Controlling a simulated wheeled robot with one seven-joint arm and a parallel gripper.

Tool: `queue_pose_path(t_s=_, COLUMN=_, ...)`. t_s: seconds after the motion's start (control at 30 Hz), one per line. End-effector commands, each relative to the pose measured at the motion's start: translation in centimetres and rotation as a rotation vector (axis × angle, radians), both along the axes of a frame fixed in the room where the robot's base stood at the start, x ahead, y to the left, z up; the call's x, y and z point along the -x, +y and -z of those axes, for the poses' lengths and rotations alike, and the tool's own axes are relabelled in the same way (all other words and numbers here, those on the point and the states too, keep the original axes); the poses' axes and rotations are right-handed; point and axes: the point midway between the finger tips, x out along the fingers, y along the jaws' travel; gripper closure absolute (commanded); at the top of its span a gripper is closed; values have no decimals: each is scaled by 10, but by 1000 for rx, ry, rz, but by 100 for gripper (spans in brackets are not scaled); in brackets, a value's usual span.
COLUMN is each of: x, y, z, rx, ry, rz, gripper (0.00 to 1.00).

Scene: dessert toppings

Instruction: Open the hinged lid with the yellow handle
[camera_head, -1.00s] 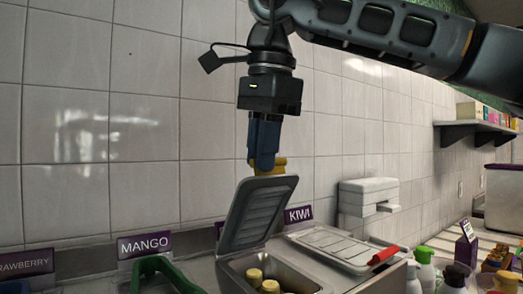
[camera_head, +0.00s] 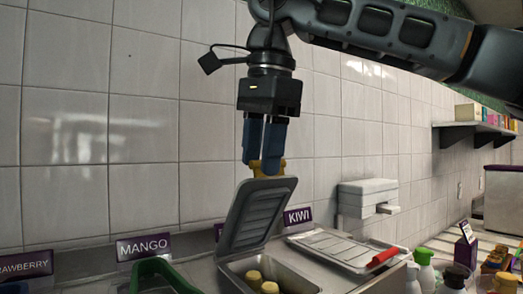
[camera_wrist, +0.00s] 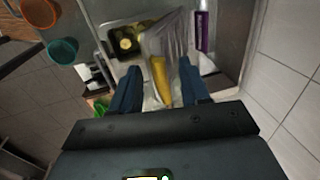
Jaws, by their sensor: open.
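The hinged lid (camera_head: 257,213) stands raised and leans back over its metal container. The bin below it is uncovered and holds yellow pieces (camera_head: 262,282). The yellow handle (camera_head: 268,167) is at the lid's top edge, partly hidden by my fingers. My gripper (camera_head: 265,158) points down with its blue fingertips at the handle. In the wrist view, the yellow handle (camera_wrist: 161,80) lies between the two open fingers, with a gap visible on the right side, and the lid (camera_wrist: 170,38) is beyond it.
A closed lid with a red handle (camera_head: 383,257) is to the right. A green handle (camera_head: 157,268) is to the left. Bottles (camera_head: 424,267) stand at the lower right. The tiled wall, a dispenser (camera_head: 368,197) and a shelf (camera_head: 476,128) are behind.

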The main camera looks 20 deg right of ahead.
Motion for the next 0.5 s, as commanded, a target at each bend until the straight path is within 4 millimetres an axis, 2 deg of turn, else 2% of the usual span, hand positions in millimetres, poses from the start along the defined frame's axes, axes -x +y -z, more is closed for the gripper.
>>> queue_pose_path(t_s=0.17, x=1, y=-1, z=-9, rx=0, ry=-1, rz=1, gripper=54)
queue_pose_path(t_s=0.5, x=11, y=-4, z=-60, rx=0, ry=-1, rz=2, gripper=54)
